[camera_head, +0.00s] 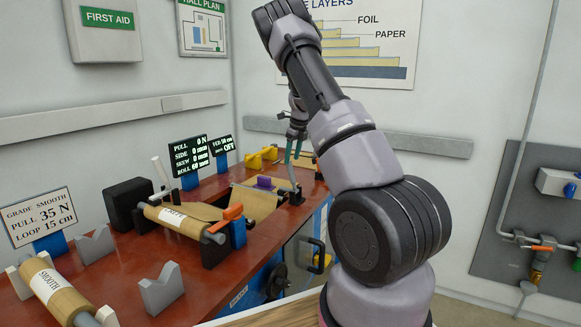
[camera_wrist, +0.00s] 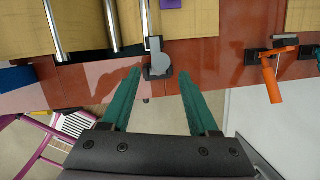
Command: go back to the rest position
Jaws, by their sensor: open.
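My gripper (camera_head: 294,148) is at the end of my raised arm, over the far right part of the red bench (camera_head: 130,262). In the wrist view my gripper (camera_wrist: 158,88) has its two green fingers spread apart with nothing between them. Just past the fingertips is a grey rounded clamp or lever (camera_wrist: 158,66) at the bench edge; I cannot tell whether the fingers touch it.
A kraft paper roll (camera_head: 182,222) with an orange handle (camera_head: 232,211) sits on the bench. A roll marked SMOOTH (camera_head: 55,290) lies nearer. Black displays (camera_head: 191,155) stand behind. In the wrist view an orange lever (camera_wrist: 271,82) is at right and a purple frame (camera_wrist: 40,150) below left.

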